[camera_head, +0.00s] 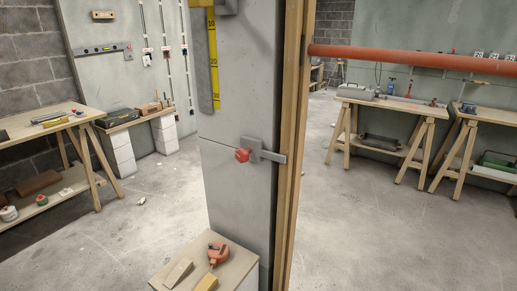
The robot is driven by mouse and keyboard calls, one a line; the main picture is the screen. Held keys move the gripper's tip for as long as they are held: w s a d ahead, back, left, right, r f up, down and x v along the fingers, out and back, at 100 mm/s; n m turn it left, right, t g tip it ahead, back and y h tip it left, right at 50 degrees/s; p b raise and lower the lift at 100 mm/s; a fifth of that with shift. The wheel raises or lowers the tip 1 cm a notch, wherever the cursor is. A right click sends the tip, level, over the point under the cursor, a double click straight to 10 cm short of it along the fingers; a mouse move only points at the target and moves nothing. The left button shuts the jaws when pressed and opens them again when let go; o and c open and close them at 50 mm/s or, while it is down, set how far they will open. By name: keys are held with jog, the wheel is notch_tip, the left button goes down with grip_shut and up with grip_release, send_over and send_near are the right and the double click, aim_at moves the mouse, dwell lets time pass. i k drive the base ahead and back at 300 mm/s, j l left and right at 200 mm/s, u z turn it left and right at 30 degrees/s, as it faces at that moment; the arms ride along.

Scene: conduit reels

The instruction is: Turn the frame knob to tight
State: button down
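A small red knob (242,155) sits on a grey metal clamp (262,151) at the middle of the head view. The clamp is on the grey wall panel at its right edge, and its bar reaches right across the wooden door frame (291,120). No tight or loose marking is readable on the knob, so its setting cannot be told. My gripper is not in view.
Below the knob, a small bench (236,263) holds an orange tool (217,254) and wedge-shaped blocks. A long orange pipe (410,57) runs right from the frame at height. Trestle tables stand at left and right; much of the floor is clear.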

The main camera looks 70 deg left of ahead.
aim_at(241, 155)
jog(key=u, duration=2.4)
